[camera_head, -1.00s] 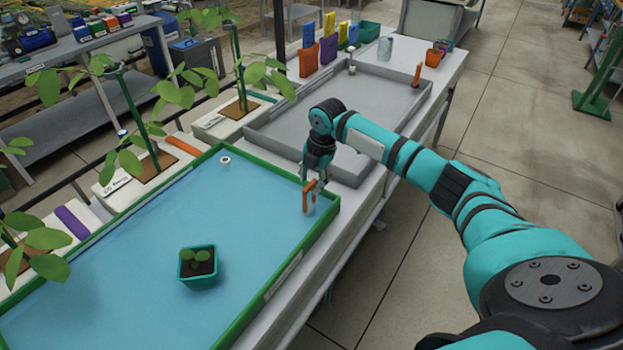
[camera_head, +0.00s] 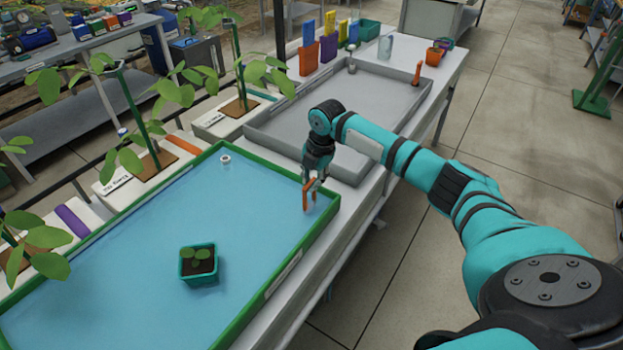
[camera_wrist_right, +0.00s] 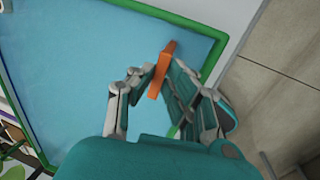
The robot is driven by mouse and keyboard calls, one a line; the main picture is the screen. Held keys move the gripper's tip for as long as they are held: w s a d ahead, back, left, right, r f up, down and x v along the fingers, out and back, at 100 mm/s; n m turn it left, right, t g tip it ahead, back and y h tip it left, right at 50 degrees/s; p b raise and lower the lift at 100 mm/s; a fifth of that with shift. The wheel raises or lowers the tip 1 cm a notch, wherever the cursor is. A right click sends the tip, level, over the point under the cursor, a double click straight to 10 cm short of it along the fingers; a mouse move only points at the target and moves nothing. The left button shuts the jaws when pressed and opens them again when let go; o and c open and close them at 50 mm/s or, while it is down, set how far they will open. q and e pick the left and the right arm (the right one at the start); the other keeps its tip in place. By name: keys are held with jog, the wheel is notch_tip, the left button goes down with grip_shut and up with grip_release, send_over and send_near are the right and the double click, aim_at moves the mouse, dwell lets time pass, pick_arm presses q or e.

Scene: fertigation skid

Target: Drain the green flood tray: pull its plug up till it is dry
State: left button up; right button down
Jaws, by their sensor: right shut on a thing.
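The green flood tray (camera_head: 228,335) fills the left foreground of the head view, with blue water across its floor. The orange plug (camera_head: 309,194) stands slightly tilted at the tray's right far corner. My right gripper (camera_head: 314,183) is shut on the plug's upper part. In the right wrist view the orange plug (camera_wrist_right: 161,70) shows between my right gripper's fingers (camera_wrist_right: 158,80), beside the green rim. The plug's lower end and the drain are not clearly visible. My left gripper is not in view.
A small teal pot with a seedling (camera_head: 198,264) stands in the green tray. A white round fitting (camera_head: 225,160) is near its far left corner. A grey tray (camera_head: 395,95) with another orange plug (camera_head: 417,73) lies beyond. Potted plants line the left side.

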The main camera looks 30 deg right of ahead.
jog(key=shift+r, duration=0.15)
notch_tip(320, 180, up, 3)
jog(key=p, duration=0.3)
jog(key=shift+r, duration=0.2)
jog(key=shift+w+f, duration=0.1)
jog(key=shift+w, duration=0.05)
jog(key=c, duration=1.3)
grip_release()
jog(key=shift+c, duration=0.2)
jog(key=shift+d+r, duration=0.1)
jog(key=shift+r, duration=0.3)
notch_tip(320, 180, up, 11)
jog(key=s, duration=0.2)
jog(key=shift+s+d, duration=0.25)
jog(key=shift+d, duration=0.1)
